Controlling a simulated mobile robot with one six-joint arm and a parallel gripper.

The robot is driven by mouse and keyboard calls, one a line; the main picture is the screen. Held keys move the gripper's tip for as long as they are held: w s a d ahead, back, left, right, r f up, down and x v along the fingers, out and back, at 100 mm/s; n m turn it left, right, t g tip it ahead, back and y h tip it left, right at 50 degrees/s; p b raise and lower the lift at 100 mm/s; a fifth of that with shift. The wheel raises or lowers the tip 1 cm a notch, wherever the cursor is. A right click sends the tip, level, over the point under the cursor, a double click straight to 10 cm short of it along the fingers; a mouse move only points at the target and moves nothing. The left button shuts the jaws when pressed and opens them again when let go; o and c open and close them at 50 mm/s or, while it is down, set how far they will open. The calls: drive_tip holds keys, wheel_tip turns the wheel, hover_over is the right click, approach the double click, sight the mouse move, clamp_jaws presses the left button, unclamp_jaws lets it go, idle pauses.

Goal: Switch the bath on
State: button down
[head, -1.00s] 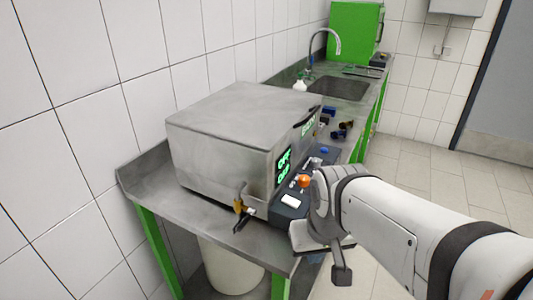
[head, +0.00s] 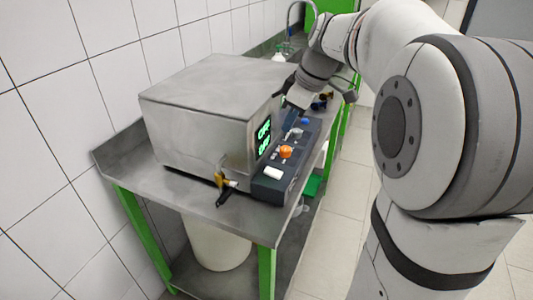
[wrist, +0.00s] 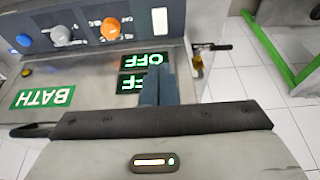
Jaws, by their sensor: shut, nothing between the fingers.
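The bath is a grey metal box (head: 200,100) on a steel bench. On its front are two lit green displays (head: 264,138); both appear to read OFF, one partly covered by my gripper in the wrist view. Along its base runs a dark control panel (head: 268,188) with an orange knob (head: 286,152), a grey knob (wrist: 60,36), a blue knob (wrist: 22,40) and a white rocker-like part (head: 273,173). A green BATH label (wrist: 44,97) is on the front. My gripper (wrist: 157,84) is shut and empty, in front of the displays in the wrist view, apart from the knobs.
A yellow-handled tap (head: 221,180) sticks out at the box's near corner. A white bucket (head: 218,245) stands under the bench (head: 135,165). Dark fittings lie on the bench beyond the panel. A tiled wall is on the left; open floor is on the right.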

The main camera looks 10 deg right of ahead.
sight(269, 169)
drive_tip(key=shift+f, duration=0.1)
drive_tip(key=x, duration=1.3)
drive_tip(key=shift+s+d+f, duration=0.15)
drive_tip(key=shift+s+f, duration=0.05)
drive_tip(key=shift+f, duration=0.3)
